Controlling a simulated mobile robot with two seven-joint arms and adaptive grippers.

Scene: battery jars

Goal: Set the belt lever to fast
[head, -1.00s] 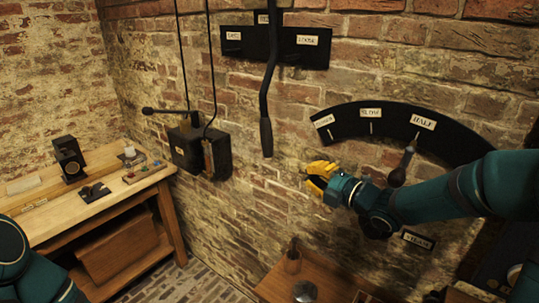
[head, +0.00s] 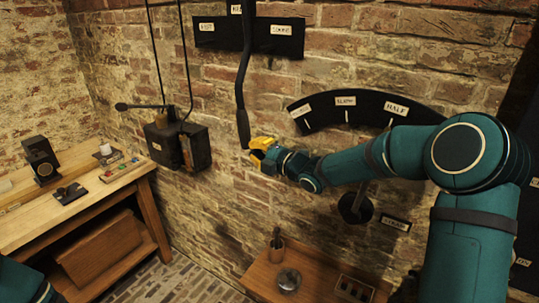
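The belt lever (head: 243,95) is a long black bar hanging down the brick wall, ending in a thick dark grip. It hangs in front of the middle of a black label board (head: 266,43). The board's left label seems to read fast, its right one loose; the upper middle label is cut off. My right gripper (head: 258,154), with yellow fingers, is just right of and below the grip's lower end. I cannot tell whether it touches the lever or how far its fingers are apart. My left gripper is out of view.
A black arc plate (head: 367,105) with several labels is right of the lever, partly behind my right arm. A black box with a side handle (head: 178,145) is left. A workbench (head: 75,205) stands at left, a small wooden table (head: 262,278) below.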

